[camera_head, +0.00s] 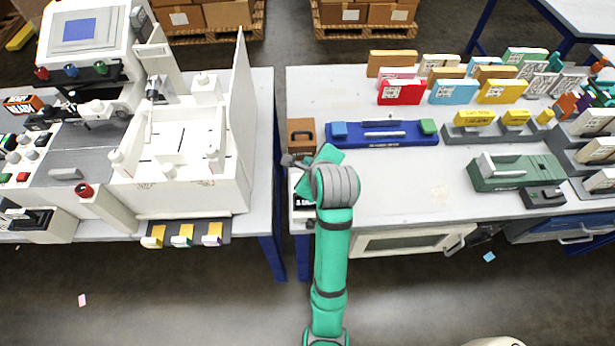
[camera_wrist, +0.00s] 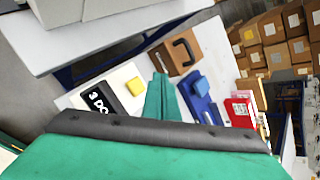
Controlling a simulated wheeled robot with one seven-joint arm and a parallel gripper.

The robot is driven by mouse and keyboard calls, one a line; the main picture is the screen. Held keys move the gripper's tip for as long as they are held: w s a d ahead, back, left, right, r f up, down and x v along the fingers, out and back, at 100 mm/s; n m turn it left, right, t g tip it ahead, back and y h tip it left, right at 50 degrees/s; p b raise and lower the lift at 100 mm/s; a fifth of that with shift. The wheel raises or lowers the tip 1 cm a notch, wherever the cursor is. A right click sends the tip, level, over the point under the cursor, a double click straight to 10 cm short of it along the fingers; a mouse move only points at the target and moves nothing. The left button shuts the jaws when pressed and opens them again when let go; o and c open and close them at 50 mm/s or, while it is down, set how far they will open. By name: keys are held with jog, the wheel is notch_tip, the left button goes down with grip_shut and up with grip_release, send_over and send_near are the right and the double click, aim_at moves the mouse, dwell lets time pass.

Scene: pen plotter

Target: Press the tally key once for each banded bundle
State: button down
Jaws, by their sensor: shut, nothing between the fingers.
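A small unit with a black face and white lettering (camera_wrist: 100,99) lies left of my gripper in the wrist view; it reads "3 DO" before being cut off. The unit (camera_head: 304,202) also shows at the table's left front edge in the head view, partly behind my arm. My gripper (camera_wrist: 160,82) is shut and empty, with green fingers just right of the key. In the head view my gripper (camera_head: 325,156) is above this corner. I cannot tell which upright packets (camera_head: 402,91) are banded.
A brown box with a dark handle (camera_head: 301,133) and a blue tray with blue and green blocks (camera_head: 383,141) stand close behind my gripper. A green stapler-like device (camera_head: 516,172) is farther right. A gap separates this table from the plotter table (camera_head: 262,130) at left.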

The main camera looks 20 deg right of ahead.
jog(key=shift+f, duration=2.4)
jog(key=shift+f, duration=0.15)
jog(key=shift+f, duration=0.3)
jog(key=shift+f, duration=0.55)
dwell(1.0)
dwell(0.4)
jog(key=shift+r, duration=1)
jog(key=shift+r, duration=2.5)
